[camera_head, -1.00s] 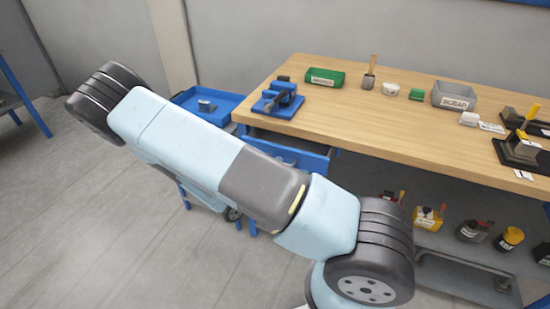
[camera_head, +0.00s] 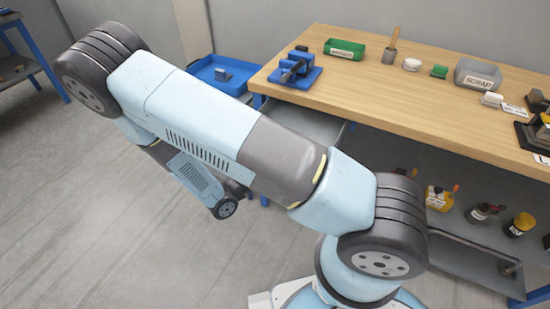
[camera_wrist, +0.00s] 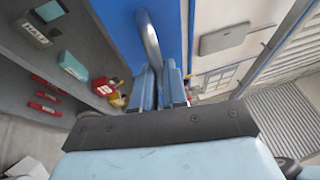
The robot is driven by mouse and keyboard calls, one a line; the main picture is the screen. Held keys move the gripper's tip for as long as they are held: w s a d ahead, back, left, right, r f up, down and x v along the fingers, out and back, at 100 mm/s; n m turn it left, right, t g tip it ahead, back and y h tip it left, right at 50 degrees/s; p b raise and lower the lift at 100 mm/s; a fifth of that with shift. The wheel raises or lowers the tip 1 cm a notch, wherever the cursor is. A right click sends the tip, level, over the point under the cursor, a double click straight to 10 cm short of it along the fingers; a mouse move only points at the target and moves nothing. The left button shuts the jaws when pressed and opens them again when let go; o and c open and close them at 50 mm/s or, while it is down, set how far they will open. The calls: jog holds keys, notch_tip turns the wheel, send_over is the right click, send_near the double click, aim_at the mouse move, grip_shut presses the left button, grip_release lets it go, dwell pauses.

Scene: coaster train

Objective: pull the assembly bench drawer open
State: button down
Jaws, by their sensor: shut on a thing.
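The assembly bench (camera_head: 420,90) has a wooden top. Below its front edge, at the left, the grey inside of the drawer (camera_head: 308,122) shows, so the drawer stands partly open. Its front is hidden behind my arm in the head view. In the wrist view, the blue drawer front (camera_wrist: 171,25) runs down the picture with a curved metal handle (camera_wrist: 149,38) on it. My gripper (camera_wrist: 158,78) is shut on the handle, with its fingers close together at the handle's end. My gripper is hidden in the head view.
On the bench stand a blue vise (camera_head: 294,72), a green tray (camera_head: 345,49) and a grey scrap bin (camera_head: 478,75). A blue tray (camera_head: 215,76) is left of the bench. Bottles stand on the lower shelf (camera_head: 455,225). The floor (camera_head: 110,240) at left is clear.

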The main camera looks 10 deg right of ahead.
jog(key=c, duration=1.2)
grip_release()
jog(key=shift+d+f, duration=0.1)
jog(key=shift+o, duration=0.2)
jog(key=v, duration=1.4)
jog(key=w+d+r+m+g+y, duration=0.1)
jog(key=d+r+m+g+y, duration=0.45)
jog(key=r+m, duration=0.55)
jog(key=w+d+r+m+g+y, duration=0.1)
jog(key=d+r+m+g+y, duration=0.45)
jog(key=r+m, duration=0.55)
jog(key=s+d+r+m+t+y, duration=0.3)
jog(key=s+d+r+m, duration=0.1)
jog(key=r+m, duration=0.5)
jog(key=s+d+r+m+t+y, duration=0.3)
jog(key=s+d+r+m+t, duration=0.1)
jog(key=r+m, duration=0.5)
jog(key=s+d, duration=0.1)
jog(key=d, duration=0.1)
jog(key=shift+s+d+r+t+y, duration=0.25)
jog(key=shift+d+r+t+y, duration=0.05)
jog(key=shift+y, duration=0.1)
